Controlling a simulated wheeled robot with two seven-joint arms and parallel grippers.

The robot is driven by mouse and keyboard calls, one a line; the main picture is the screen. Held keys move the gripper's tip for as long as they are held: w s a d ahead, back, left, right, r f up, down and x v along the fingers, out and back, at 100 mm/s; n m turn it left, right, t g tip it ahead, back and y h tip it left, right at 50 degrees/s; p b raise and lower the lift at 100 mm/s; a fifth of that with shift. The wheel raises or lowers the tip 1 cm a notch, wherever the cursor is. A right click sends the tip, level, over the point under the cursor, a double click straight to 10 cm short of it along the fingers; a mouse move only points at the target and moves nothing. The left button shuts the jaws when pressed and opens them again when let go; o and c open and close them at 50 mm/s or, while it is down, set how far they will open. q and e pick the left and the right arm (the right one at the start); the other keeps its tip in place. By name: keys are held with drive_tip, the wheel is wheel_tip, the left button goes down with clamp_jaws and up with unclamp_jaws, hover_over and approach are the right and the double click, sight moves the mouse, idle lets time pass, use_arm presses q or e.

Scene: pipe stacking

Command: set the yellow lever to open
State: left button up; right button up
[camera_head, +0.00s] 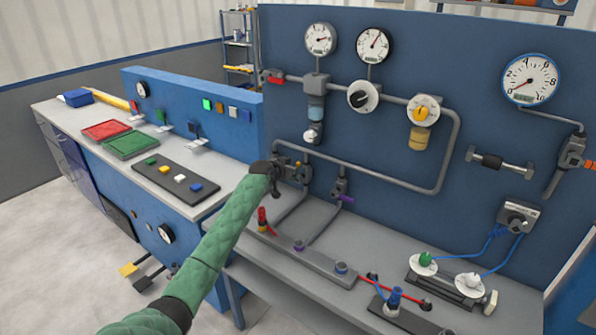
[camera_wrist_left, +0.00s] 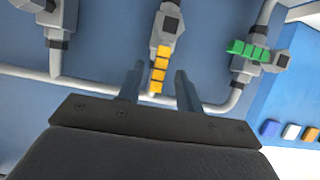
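The yellow lever (camera_wrist_left: 160,70) shows in the left wrist view, running down in the picture from its grey valve body (camera_wrist_left: 170,22). Its free end lies near a horizontal grey pipe. In the head view the valve (camera_head: 302,171) is just right of my left gripper (camera_head: 276,186), and its lever is too small to read clearly. In the wrist view my left gripper (camera_wrist_left: 159,72) has its two fingers apart, with the lever showing between them. I cannot tell how far the fingertips are from it, and no grip shows. My right gripper is not in view.
A green lever (camera_wrist_left: 248,50) on another valve is to the right in the wrist view. A purple lever (camera_head: 345,198) is right of the gripper in the head view. Grey pipes run along the blue panel (camera_head: 400,150). A bench with a red-handled part (camera_head: 262,220) is below.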

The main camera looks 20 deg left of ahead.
use_arm(q)
drive_tip(key=shift+b+v, duration=0.7)
drive_tip(key=shift+v, duration=1.85)
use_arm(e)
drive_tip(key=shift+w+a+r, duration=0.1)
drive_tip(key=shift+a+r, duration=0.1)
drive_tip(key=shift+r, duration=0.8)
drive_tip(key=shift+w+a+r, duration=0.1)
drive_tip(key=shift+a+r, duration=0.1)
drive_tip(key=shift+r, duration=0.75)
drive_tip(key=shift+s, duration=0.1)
